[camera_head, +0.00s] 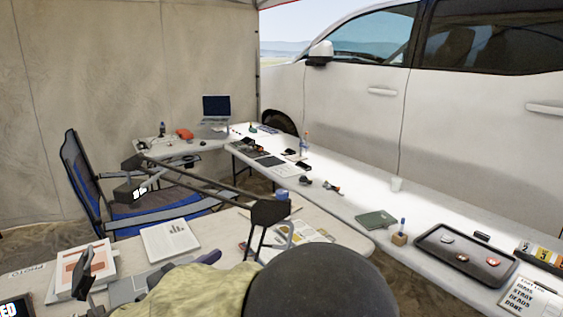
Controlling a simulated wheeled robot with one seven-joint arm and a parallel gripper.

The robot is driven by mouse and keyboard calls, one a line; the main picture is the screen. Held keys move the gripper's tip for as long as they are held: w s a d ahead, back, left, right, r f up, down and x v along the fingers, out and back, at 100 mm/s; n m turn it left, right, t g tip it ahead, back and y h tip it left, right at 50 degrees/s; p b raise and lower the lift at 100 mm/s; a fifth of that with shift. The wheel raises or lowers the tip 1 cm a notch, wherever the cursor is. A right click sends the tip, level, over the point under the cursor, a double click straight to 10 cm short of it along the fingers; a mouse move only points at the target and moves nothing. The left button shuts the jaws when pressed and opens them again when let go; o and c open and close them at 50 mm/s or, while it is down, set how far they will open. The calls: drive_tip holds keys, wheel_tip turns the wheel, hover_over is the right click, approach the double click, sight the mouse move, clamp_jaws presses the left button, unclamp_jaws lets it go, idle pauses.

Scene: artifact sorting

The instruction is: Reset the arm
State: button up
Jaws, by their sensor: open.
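I cannot make out my gripper or arm with certainty anywhere in the head view. No part of the picture clearly shows two fingertips. The task names no other object.
A near table (215,228) holds papers (170,241) and dark frames. A dark round shape (320,285) and yellow-green cloth (195,290), perhaps a person, block the bottom. A long white table (345,190) bears a tray (432,249). A blue chair (82,178) stands left, a white vehicle (440,120) right.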

drive_tip(key=w+d+f+n+y+p, duration=0.1)
drive_tip(key=w+d+n+y+p, duration=0.15)
drive_tip(key=w+y, duration=0.4)
drive_tip(key=w+d+f+n+y+p, duration=0.2)
drive_tip(key=w+d+n+y, duration=0.25)
drive_tip(key=w, duration=0.25)
drive_tip(key=s+d+f+g+p, duration=0.2)
drive_tip(key=s+d+f+g, duration=0.4)
drive_tip(key=s+d, duration=0.3)
drive_tip(key=s+d+f+g+p, duration=0.1)
drive_tip(key=s+d+f+g, duration=0.4)
drive_tip(key=s+d, duration=0.4)
drive_tip(key=shift+s+d+f+g+p, duration=0.25)
drive_tip(key=shift+s+f+g+p, duration=0.15)
drive_tip(key=shift+f, duration=0.2)
